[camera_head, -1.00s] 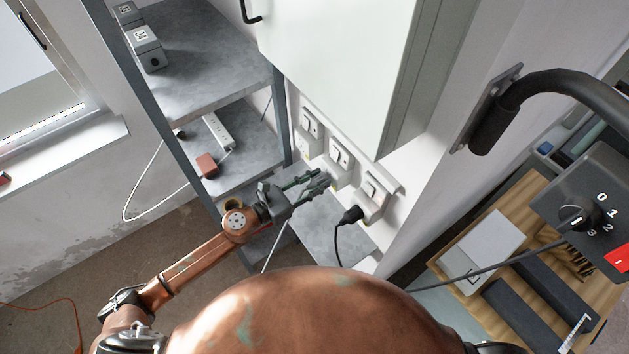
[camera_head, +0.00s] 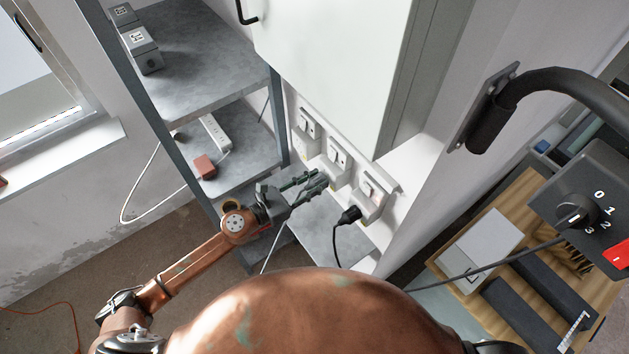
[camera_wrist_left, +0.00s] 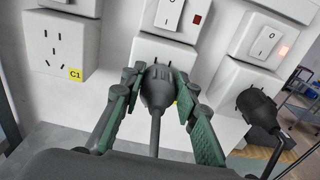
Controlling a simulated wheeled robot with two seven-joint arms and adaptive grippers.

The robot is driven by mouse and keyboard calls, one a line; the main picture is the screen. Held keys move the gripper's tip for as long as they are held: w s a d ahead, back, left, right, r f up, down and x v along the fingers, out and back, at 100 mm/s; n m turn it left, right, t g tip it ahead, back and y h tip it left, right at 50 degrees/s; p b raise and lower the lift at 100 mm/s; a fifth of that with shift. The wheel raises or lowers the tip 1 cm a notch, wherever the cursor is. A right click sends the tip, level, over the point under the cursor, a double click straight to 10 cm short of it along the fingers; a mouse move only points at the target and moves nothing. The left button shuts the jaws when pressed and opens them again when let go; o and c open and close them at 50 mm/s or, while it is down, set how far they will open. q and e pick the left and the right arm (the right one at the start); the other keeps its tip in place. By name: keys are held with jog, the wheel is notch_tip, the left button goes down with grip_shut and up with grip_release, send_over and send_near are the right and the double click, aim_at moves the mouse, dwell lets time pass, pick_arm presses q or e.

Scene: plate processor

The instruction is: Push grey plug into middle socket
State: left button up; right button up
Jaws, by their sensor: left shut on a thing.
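The grey plug (camera_wrist_left: 157,88) is dark, with its cord hanging down, and sits between the green fingers of my left gripper (camera_wrist_left: 157,84). The fingers are shut on its sides. The plug is at the front of the middle socket (camera_wrist_left: 148,47), a white box below a rocker switch. I cannot tell how deep its pins are in. In the head view my left gripper (camera_head: 320,182) reaches the middle socket (camera_head: 336,176) from the left and hides the plug. My right gripper is not in view.
A black plug (camera_wrist_left: 257,106) is at the right socket (camera_wrist_left: 240,82), beside a lit switch; it also shows in the head view (camera_head: 350,214). The left socket (camera_wrist_left: 62,45), marked C1, is empty. A white cabinet (camera_head: 335,65) hangs above. Grey shelves (camera_head: 205,60) stand at left.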

pick_arm(q)
jog(key=shift+w+d, duration=0.15)
jog(key=shift+w+d, duration=0.15)
jog(key=shift+d, duration=0.05)
dwell(0.4)
jog(key=o, duration=1.2)
jog(key=shift+c, duration=0.2)
jog(key=v, duration=1.2)
